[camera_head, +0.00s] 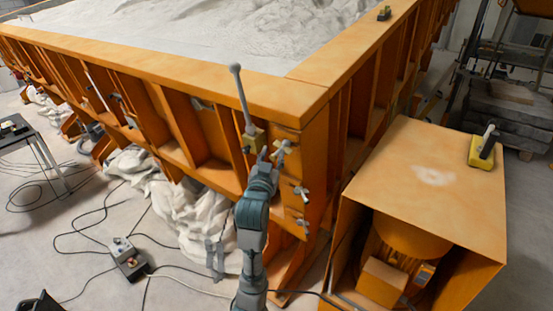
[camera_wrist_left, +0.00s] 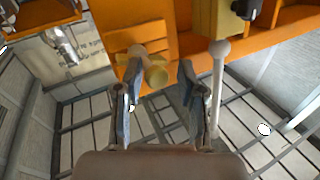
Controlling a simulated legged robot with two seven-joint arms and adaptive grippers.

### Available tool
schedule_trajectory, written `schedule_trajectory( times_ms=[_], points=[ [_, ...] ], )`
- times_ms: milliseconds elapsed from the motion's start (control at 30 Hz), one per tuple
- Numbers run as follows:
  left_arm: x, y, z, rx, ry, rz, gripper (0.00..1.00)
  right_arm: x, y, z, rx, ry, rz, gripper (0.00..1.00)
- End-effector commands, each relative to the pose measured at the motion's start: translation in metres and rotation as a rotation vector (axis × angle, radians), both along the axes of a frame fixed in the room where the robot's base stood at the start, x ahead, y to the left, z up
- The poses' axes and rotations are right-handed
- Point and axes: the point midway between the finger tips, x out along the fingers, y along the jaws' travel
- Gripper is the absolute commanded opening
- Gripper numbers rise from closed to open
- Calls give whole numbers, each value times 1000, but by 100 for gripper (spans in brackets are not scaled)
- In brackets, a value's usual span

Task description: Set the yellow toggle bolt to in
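A yellowish T-shaped toggle bolt (camera_wrist_left: 154,73) sticks out from the orange frame in the left wrist view, just beyond and between my left fingertips. In the head view this bolt (camera_head: 281,150) is on the frame's corner, beside the fingertips and partly crowded by them. My left gripper (camera_head: 263,158) reaches up to it from below. In the left wrist view its two fingers (camera_wrist_left: 160,75) are apart with nothing held between them. Whether a finger touches the bolt I cannot tell. My right gripper is not in view.
A yellow block (camera_head: 254,139) with a grey lever (camera_head: 240,95) stands just left of the bolt. Other silver bolts (camera_head: 301,193) sit lower on the corner. An orange cabinet (camera_head: 425,180) is at right, with another yellow lever box (camera_head: 486,153). Cables and a switch box (camera_head: 128,260) lie on the floor.

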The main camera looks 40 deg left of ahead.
Motion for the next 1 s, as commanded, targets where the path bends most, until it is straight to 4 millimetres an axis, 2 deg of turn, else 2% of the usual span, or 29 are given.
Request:
schedule_trajectory(
  times_ms=[467, 800, 1000],
  points=[
    [0, -7, -4, 1, 10, -7, 47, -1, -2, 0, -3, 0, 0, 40],
    [-51, -24, -8, 0, 7, -6, 47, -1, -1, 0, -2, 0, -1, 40],
    [-65, -30, -9, -2, 8, -6, 47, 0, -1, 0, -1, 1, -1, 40]
  ],
)
